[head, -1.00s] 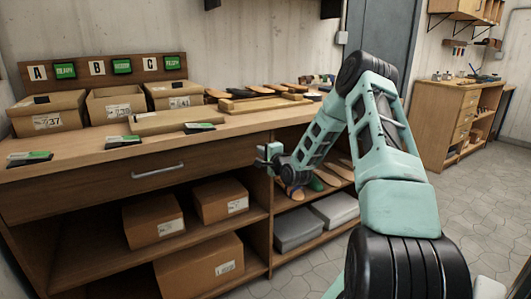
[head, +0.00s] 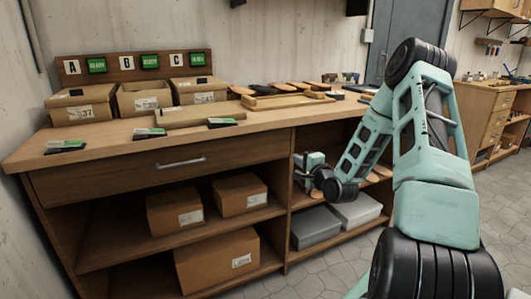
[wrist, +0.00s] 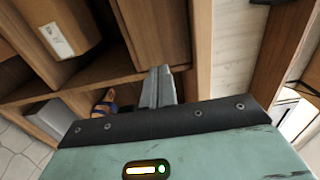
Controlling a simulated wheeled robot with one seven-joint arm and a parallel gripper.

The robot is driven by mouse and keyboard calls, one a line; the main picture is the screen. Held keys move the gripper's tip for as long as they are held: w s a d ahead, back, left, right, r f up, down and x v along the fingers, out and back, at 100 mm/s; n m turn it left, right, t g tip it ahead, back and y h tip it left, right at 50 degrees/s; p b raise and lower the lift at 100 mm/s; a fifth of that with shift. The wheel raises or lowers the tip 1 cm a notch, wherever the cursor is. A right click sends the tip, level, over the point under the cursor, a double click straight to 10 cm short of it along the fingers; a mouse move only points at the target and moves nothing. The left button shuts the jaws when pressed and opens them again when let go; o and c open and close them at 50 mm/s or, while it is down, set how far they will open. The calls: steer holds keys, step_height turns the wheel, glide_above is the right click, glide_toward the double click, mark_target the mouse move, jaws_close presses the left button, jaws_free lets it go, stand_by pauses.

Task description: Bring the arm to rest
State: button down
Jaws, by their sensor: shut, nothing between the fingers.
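My gripper (head: 299,168) is at the end of my raised, folded teal arm, in front of the workbench (head: 100,138) near the right end of its drawer. In the wrist view my gripper (wrist: 160,80) shows its fingers together with nothing between them. The open shelves of the bench lie beyond it. In the head view the fingertips are small and face toward the bench.
Three cardboard boxes (head: 144,98) stand on the bench under signs A, B and C. Shelves below hold brown cartons (head: 217,262) and grey bins (head: 316,228). A wooden cabinet (head: 488,110) stands at the right. Tiled floor is open between.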

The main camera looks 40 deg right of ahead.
steer(key=w+a+n+g+y, duration=0.25)
steer(key=a+n, duration=0.25)
steer(key=a, duration=0.5)
steer(key=w+a+n+g+y, duration=0.25)
steer(key=a+n+y, duration=0.2)
steer(key=a, duration=0.65)
steer(key=s+a+n+g, duration=0.2)
steer(key=s+a+n, duration=0.1)
steer(key=a, duration=0.4)
steer(key=s+a+n+g, duration=0.2)
steer(key=s+a+n, duration=0.15)
steer(key=a, duration=0.45)
steer(key=s+a+r+n+g, duration=0.2)
steer(key=s+a+n+g, duration=0.3)
steer(key=s+a, duration=0.55)
steer(key=s+a+r+n+g+h+p, duration=0.1)
steer(key=s+a+r+n+g, duration=0.15)
steer(key=s+n, duration=1.05)
steer(key=s+r+m+p, duration=0.2)
steer(key=r+p, duration=0.5)
steer(key=r, duration=0.1)
steer(key=s+r+m+p, duration=0.2)
steer(key=r+m+p, duration=0.1)
steer(key=r+p, duration=0.5)
steer(key=shift+s+d+g, duration=0.15)
steer(key=shift+s+g, duration=0.15)
steer(key=shift+g, duration=0.15)
